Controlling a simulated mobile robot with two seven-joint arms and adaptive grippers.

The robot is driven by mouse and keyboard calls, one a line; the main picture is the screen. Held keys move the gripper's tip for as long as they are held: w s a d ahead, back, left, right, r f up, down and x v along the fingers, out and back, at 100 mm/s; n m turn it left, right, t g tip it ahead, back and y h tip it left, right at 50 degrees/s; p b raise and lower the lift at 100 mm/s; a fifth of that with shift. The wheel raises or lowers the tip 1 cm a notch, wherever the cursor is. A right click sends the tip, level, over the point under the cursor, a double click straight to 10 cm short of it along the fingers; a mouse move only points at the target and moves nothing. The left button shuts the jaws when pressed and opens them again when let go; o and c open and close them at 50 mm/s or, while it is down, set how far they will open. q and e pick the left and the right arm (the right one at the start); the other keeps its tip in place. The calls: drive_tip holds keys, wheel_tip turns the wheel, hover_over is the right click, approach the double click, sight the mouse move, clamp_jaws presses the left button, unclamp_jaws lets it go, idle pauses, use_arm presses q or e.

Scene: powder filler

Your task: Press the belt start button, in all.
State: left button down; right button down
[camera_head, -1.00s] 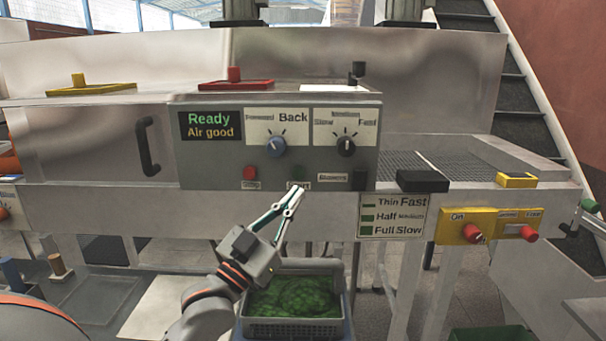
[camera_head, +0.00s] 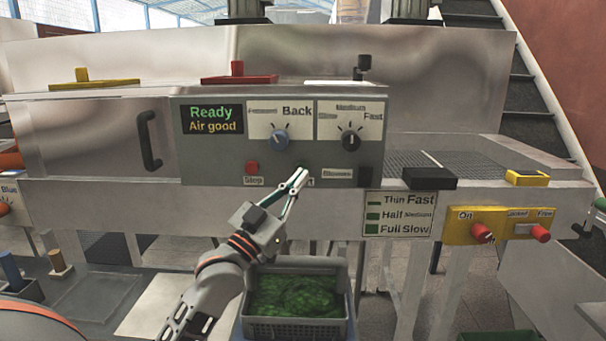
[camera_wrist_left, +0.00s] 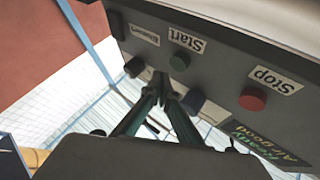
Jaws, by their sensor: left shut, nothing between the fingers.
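In the head view the button is mostly hidden behind the fingertips, and the label is partly covered. My left gripper (camera_head: 301,172) reaches up from below with its fingers together and empty. In the left wrist view its tips (camera_wrist_left: 164,80) are close to the button; I cannot tell whether they touch it. My right gripper is not in view.
The red Stop button (camera_head: 252,168) is left of the gripper. A blue-grey knob (camera_head: 280,140) and a black knob (camera_head: 350,140) are above, and a black switch (camera_head: 364,176) is to the right. A basket of green material (camera_head: 297,328) stands below.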

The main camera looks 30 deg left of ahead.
use_arm(q)
drive_tip(key=shift+w+a+r, duration=0.1)
drive_tip(key=shift+w+a, duration=0.3)
drive_tip(key=shift+w, duration=0.15)
idle(0.5)
idle(0.6)
drive_tip(key=shift+w+a, duration=0.25)
drive_tip(key=shift+w, duration=0.1)
